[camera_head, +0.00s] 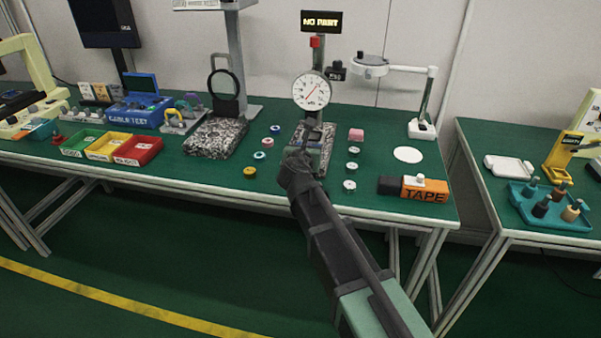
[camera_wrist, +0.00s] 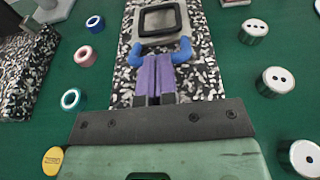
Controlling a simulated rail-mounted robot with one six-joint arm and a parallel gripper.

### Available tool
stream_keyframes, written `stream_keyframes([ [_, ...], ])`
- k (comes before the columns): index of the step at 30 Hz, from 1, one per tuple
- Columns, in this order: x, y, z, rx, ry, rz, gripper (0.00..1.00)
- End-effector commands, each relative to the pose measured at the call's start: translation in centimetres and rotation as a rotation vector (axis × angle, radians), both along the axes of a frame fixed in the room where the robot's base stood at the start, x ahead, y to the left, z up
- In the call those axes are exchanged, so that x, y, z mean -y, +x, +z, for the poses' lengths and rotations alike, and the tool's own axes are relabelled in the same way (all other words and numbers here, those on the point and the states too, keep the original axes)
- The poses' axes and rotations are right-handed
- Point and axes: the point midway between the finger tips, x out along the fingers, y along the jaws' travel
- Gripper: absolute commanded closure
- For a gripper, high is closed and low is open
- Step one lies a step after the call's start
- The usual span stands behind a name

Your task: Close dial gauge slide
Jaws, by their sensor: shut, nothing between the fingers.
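The dial gauge (camera_head: 312,90) has a round white face and stands on a post above a speckled base (camera_head: 328,130). In the wrist view the speckled base (camera_wrist: 205,83) carries a grey slide (camera_wrist: 176,41) with a black square frame (camera_wrist: 160,20) and blue pieces at its two front corners. My gripper (camera_wrist: 156,57) is shut and empty, its purple fingers side by side. The fingertips are at the slide's near edge, between the blue pieces; I cannot tell whether they touch. In the head view my gripper (camera_head: 304,150) partly hides the slide area.
A sign (camera_head: 321,21) above the gauge reads "NO PART". Metal cylinders (camera_wrist: 279,80) stand to the right of the base, and coloured rings (camera_wrist: 85,56) to the left. A magnifier lamp (camera_head: 370,68) and an orange tape box (camera_head: 424,190) are on the right.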

Motion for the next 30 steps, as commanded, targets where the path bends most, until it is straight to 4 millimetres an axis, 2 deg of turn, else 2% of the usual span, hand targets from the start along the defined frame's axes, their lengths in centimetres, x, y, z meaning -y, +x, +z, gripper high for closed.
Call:
stream_keyframes([
  [1, 0.0, 0.6, 0.1, 0.004, -0.002, 0.002, 1.0],
  [10, 0.0, 0.8, 0.2, 0.006, -0.004, 0.004, 1.0],
  [14, 0.0, 0.1, 0.4, 0.006, -0.004, 0.003, 1.0],
  [17, 0.1, -1.8, 1.0, 0.007, -0.003, 0.002, 1.0],
  [25, -0.5, -9.6, 2.8, 0.006, -0.002, 0.0, 1.0],
  [30, -0.9, -12.7, 3.3, 0.006, -0.002, -0.003, 1.0],
])
